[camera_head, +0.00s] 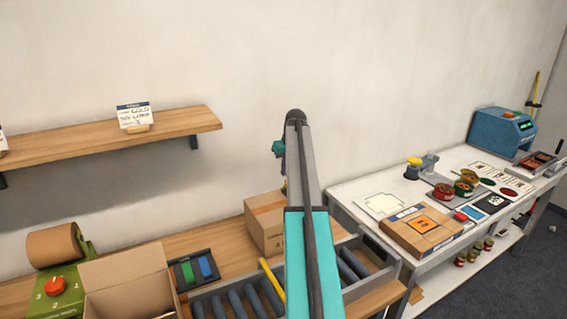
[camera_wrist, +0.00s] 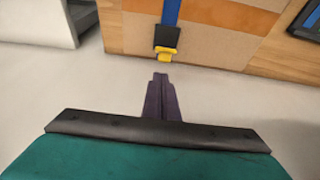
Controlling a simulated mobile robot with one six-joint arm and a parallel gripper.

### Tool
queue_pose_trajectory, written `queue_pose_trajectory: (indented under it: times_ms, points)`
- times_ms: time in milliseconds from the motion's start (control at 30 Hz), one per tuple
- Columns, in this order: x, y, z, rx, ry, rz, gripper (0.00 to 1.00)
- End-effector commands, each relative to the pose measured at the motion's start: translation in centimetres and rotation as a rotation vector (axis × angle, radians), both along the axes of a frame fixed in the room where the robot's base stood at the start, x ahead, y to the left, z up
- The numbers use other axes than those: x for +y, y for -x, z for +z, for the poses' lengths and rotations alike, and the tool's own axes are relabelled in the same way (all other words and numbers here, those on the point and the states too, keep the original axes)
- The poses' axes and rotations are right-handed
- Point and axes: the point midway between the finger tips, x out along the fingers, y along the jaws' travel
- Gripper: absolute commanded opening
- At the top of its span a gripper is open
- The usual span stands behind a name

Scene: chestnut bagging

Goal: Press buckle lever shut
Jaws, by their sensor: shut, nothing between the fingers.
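In the wrist view, a black buckle (camera_wrist: 167,36) with a yellow lever (camera_wrist: 165,55) sits at the end of a blue strap (camera_wrist: 171,12). The strap runs over a tan and orange-brown face (camera_wrist: 220,45). The lever is at the buckle's near end; I cannot tell its exact angle. My gripper (camera_wrist: 160,77) has its dark fingers shut together and empty. Its tips point at the lever and appear just short of it, with a small gap in the picture. In the head view my arm blocks the middle, and neither the buckle nor my fingertips can be made out.
In the head view a closed cardboard box (camera_head: 264,228) stands behind the roller conveyor (camera_head: 242,303). An open carton (camera_head: 128,285) and a green tape machine (camera_head: 58,290) are at left. A white table (camera_head: 345,190) with tins is at right. A wooden shelf (camera_head: 80,147) hangs above.

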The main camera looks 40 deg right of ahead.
Motion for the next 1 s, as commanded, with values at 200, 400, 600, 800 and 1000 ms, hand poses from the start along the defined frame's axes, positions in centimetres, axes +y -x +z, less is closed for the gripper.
queue_pose_trajectory:
  times_ms: [200, 400, 600, 800, 1000]
  points:
    - [0.33, 0.92, -0.48, -0.001, 0.000, 0.000, 0.00]
    - [0.34, 1.01, -0.64, -0.001, 0.000, 0.000, 0.00]
    - [0.37, 0.97, -0.64, -0.001, 0.001, 0.001, 0.00]
    - [0.43, 1.05, -0.70, -0.008, 0.003, 0.001, 0.00]
    - [0.56, 1.36, -0.82, -0.035, 0.012, 0.001, 0.00]
